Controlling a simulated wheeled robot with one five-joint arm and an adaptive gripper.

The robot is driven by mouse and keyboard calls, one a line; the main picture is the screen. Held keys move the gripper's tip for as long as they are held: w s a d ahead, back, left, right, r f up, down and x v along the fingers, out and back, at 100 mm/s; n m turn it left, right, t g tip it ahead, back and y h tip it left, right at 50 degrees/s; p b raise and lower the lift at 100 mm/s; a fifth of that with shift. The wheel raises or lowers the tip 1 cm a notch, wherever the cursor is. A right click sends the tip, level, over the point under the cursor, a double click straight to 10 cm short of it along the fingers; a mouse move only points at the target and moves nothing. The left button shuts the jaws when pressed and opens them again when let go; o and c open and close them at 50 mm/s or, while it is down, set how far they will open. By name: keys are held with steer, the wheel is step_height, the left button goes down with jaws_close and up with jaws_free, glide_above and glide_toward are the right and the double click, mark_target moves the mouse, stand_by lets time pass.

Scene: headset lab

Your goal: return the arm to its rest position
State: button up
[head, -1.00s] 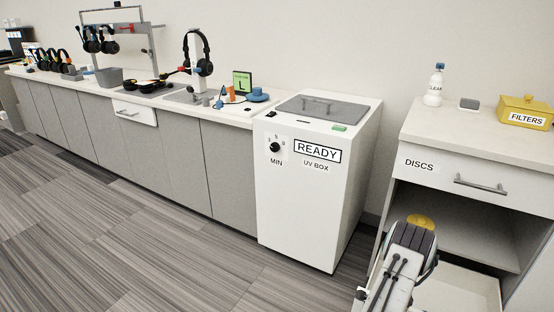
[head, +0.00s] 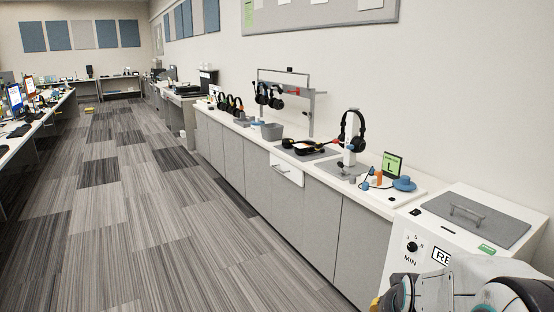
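Parts of my own arm (head: 440,292) show at the bottom right of the head view, in front of the white UV box (head: 432,228). They are pale links and dark rounded joints with teal rings, cut off by the lower edge. A small yellowish piece shows at the left end of the arm; I cannot tell what it is. I cannot make out my gripper's fingers, nor whether they hold anything.
A long grey counter (head: 245,180) runs along the right wall, with headphones (head: 352,128), a grey bin (head: 271,131) and a green-screened display (head: 392,164) on it. Desks with monitors (head: 15,97) stand at the left.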

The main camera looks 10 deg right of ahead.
steer(key=s+a+r+n+g+y+p, duration=0.2)
steer(key=s+a+r+n+p, duration=0.5)
steer(key=s+a+r, duration=0.5)
steer(key=s+a+n, duration=0.1)
steer(key=s+a, duration=0.1)
steer(key=s, duration=0.2)
steer(key=shift+s+r+n+g+y, duration=0.2)
steer(key=shift+r+n+g+y, duration=0.1)
steer(key=shift+r+n, duration=0.1)
